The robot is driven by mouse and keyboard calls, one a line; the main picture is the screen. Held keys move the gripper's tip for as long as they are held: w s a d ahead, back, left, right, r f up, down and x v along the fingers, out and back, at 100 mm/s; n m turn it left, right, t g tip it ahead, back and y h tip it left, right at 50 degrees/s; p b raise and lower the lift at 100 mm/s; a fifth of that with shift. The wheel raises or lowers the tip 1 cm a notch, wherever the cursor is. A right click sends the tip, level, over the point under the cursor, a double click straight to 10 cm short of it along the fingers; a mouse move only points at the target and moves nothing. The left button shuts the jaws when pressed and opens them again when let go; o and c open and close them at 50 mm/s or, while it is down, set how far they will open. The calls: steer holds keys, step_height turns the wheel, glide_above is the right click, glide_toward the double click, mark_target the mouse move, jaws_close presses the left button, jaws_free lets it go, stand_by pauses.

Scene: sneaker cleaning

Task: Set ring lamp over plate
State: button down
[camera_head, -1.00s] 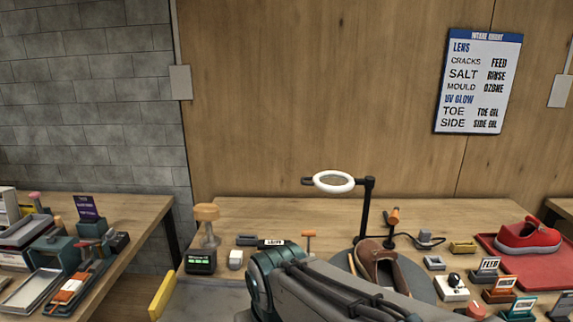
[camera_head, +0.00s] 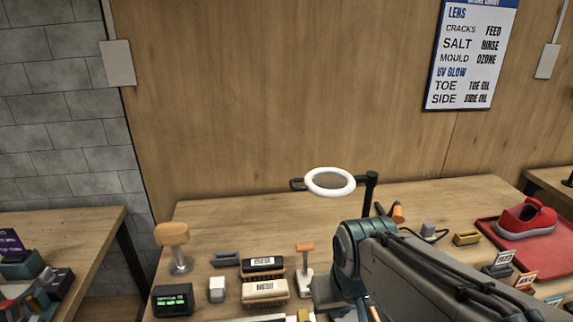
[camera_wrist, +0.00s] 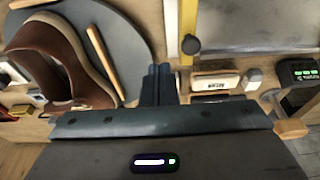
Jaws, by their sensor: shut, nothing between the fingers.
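The ring lamp, a white ring (camera_head: 330,194) on a dark stand, rises above the table in the head view. Its post (camera_head: 369,190) stands to the right of the ring, and its lower part is hidden behind my arm. In the wrist view a round dark grey plate (camera_wrist: 118,38) lies at the upper left with a brown shoe (camera_wrist: 28,42) on it. My arm hides both in the head view. My gripper (camera_wrist: 158,75) is shut and empty, its fingers pointing to the gap right of the plate. The lamp's ring cannot be made out in the wrist view.
Brushes (camera_head: 264,291), a small display box (camera_head: 172,300) and a wooden-topped knob (camera_head: 172,234) stand left of my arm. A red shoe (camera_head: 525,219) on a red tray (camera_head: 510,247) and small signs lie to the right. The table behind the lamp is mostly clear.

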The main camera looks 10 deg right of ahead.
steer(key=w+a+r+p, duration=0.1)
steer(key=w+r+p, duration=0.2)
steer(key=w+r, duration=0.3)
steer(key=w+a+r+n+p, duration=0.1)
steer(key=w+r+p, duration=0.3)
steer(key=w, duration=1.3)
steer(key=w+a+r+t+p, duration=0.1)
steer(key=w+r+p, duration=0.2)
steer(key=w+r, duration=0.5)
steer(key=w, duration=0.3)
steer(key=shift+w+a+r+n+y+p, duration=0.2)
steer(key=shift+r+n+y+p, duration=0.1)
steer(key=shift+n, duration=0.1)
steer(key=shift+f, duration=0.15)
step_height(320, 180, down, 10)
steer(key=p, duration=0.3)
steer(key=shift+s+r, duration=0.25)
steer(key=shift+s, duration=0.05)
